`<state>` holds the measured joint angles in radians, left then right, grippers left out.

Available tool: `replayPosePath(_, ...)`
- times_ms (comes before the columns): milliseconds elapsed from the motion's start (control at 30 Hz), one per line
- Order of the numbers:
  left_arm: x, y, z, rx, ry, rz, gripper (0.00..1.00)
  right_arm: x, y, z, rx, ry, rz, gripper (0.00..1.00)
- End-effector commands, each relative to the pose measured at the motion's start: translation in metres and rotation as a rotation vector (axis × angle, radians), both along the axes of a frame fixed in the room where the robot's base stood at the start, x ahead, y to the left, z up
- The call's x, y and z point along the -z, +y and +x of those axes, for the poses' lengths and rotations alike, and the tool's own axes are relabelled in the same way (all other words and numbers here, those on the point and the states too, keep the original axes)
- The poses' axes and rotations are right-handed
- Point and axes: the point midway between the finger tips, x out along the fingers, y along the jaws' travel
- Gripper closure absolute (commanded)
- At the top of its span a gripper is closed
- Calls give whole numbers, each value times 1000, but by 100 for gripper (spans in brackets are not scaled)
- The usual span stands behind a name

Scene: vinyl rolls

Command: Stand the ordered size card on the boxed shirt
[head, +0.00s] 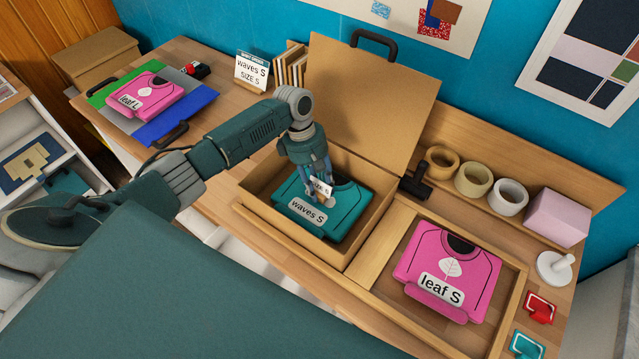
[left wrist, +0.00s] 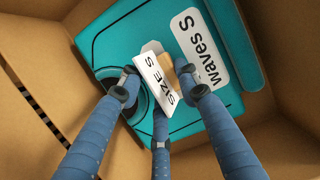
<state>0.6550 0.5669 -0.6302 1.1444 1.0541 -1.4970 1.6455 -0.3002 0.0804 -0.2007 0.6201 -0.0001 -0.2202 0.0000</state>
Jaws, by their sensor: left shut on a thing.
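The boxed shirt is a teal folded shirt (head: 347,216) labelled "waves S". It lies in an open cardboard box (head: 275,222) and fills most of the left wrist view (left wrist: 107,38). My left gripper (head: 322,196) reaches down into the box and is shut on a small white "SIZE S" card (left wrist: 157,82) with a tan part beside it. The card (head: 320,186) is just over the shirt, close to its label; I cannot tell whether it touches the shirt. An order sign (head: 252,70) reads "waves S, SIZE S". My right gripper is not in view.
The box lid (head: 365,100) stands open behind the box. A pink "leaf S" shirt (head: 450,270) lies in a wooden tray to the right. A pink "leaf L" shirt (head: 145,98) lies at the left. Tape rolls (head: 473,180) and a dark-handled tool (head: 416,182) are near the box.

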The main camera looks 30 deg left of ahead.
Motion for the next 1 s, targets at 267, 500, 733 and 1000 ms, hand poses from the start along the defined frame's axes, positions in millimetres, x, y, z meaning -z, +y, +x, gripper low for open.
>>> replayPosePath(267, 2, 0, 0, 1, 0, 0, 100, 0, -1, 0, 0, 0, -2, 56)
replayPosePath(500, 3, 0, 0, 1, 0, 0, 100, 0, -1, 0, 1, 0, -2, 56)
replayPosePath(733, 5, 0, 0, 2, -1, 0, 100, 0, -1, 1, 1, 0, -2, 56)
replayPosePath(1000, 5, 0, 0, 1, 0, 1, 45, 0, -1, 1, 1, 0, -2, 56)
